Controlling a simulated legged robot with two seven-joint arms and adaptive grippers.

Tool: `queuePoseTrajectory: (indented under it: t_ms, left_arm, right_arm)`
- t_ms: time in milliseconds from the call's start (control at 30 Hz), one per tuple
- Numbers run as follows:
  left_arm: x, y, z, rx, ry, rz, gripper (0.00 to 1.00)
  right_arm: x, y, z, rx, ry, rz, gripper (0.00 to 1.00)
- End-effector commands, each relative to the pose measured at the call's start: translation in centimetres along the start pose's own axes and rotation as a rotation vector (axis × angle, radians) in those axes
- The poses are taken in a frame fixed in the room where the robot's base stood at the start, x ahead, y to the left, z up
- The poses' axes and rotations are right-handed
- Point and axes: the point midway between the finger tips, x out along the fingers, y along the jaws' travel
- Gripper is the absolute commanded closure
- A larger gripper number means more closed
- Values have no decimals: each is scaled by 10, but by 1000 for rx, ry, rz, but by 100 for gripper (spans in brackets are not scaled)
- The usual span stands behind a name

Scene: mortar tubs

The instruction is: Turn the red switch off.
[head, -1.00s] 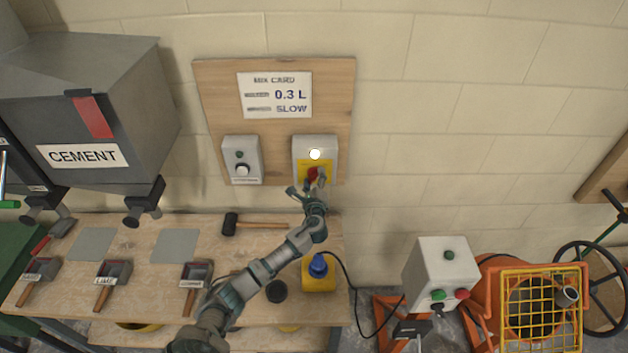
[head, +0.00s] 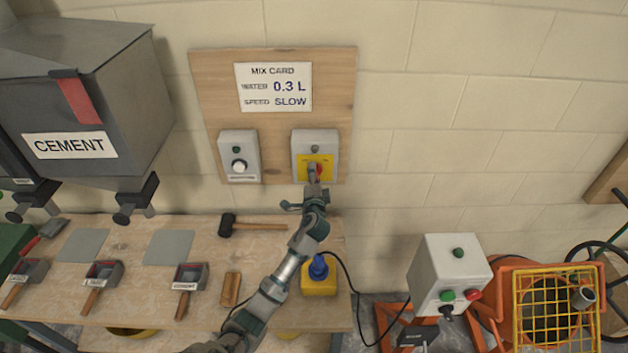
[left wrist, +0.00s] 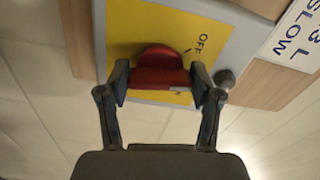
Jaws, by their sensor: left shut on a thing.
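The red switch (left wrist: 158,68) sits on a yellow plate (left wrist: 185,25) on a grey box (head: 315,142) fixed to the wooden wall board. In the left wrist view the plate reads OFF beside the switch. My left gripper (left wrist: 160,88) has its two fingers on either side of the red switch and is shut on it. In the head view the left gripper (head: 313,180) reaches up to the box from below and hides part of the switch (head: 319,169). The lamp at the top of the box looks dark green. My right gripper is not in view.
A second box (head: 239,155) with a white knob is on the board at left, under a MIX CARD sign (head: 274,87). Below is a bench with a mallet (head: 252,224), scoops and a yellow item with a blue top (head: 319,277). A mixer (head: 545,305) stands at right.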

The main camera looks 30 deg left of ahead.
Motion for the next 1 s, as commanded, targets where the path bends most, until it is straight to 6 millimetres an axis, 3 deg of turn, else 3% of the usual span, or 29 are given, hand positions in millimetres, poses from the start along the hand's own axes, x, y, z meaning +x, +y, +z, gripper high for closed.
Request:
queuePoseTrajectory:
  t_ms: [33,500,1000]
  left_arm:
    - [-2,13,0,-45,-2,19,70]
    - [-1,13,0,-436,-7,19,70]
    - [-1,12,0,-603,-9,19,70]
  right_arm:
    - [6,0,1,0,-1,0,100]
    - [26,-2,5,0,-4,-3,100]
    - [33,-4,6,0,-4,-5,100]
